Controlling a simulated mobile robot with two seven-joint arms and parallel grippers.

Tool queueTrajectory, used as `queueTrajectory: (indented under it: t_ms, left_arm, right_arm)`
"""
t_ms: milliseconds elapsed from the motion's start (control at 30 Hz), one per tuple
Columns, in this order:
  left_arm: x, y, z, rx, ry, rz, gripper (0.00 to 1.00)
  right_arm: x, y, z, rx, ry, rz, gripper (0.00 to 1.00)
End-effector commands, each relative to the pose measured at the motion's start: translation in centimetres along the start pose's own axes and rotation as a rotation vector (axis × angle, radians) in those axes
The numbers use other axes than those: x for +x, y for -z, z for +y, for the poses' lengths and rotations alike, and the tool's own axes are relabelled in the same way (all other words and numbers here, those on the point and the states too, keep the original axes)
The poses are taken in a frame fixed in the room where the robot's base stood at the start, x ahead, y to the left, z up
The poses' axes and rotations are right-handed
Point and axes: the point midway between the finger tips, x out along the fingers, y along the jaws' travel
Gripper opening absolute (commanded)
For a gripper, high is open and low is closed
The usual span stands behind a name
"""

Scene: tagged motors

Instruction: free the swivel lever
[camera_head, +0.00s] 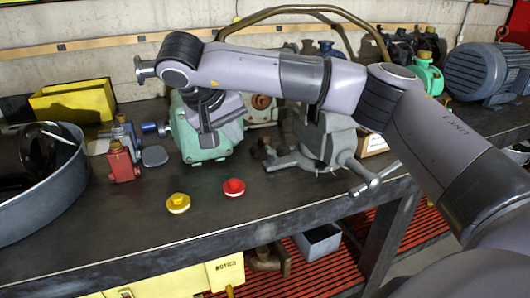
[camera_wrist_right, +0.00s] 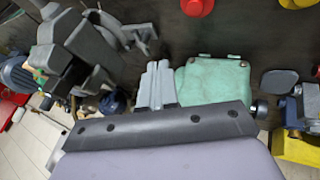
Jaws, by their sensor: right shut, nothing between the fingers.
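A grey bench vise (camera_head: 328,138) stands on the dark workbench, right of the green motor housing (camera_head: 205,148). A bar handle (camera_head: 372,180) sticks out at its front right, and a small lever (camera_head: 270,150) shows low at its left. I cannot tell for sure which one is the swivel lever. The vise also shows at the left of the right wrist view (camera_wrist_right: 75,45). My right gripper (camera_head: 208,128) points down by the green housing, left of and apart from the vise; its fingers are shut and empty in the right wrist view (camera_wrist_right: 159,68). My left gripper is out of view.
A yellow cap (camera_head: 178,203) and a red cap (camera_head: 234,187) lie at the front of the workbench (camera_head: 150,240). A round grey tub (camera_head: 50,205), a yellow bin (camera_head: 75,100) and red-and-blue parts (camera_head: 123,160) stand left. A bent pipe (camera_head: 300,10) arches behind; a blue motor (camera_head: 485,70) sits far right.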

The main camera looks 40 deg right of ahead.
Motion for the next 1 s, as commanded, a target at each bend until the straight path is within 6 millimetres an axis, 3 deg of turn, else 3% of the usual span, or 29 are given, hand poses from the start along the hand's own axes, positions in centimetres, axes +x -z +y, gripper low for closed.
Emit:
queueTrajectory:
  t_ms: [267,633,800,1000]
  left_arm:
    - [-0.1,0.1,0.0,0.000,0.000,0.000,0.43]
    - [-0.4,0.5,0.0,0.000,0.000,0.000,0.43]
    - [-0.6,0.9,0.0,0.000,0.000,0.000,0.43]
    - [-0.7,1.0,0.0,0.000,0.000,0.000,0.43]
  right_arm:
    - [2.3,-0.1,-0.1,0.000,0.001,-0.004,0.00]
    - [10.1,-0.1,-0.1,0.000,0.001,-0.005,0.00]
    - [11.4,-0.2,1.9,0.001,0.003,-0.002,0.00]
    - [12.3,-0.4,3.0,0.000,0.003,-0.002,0.00]
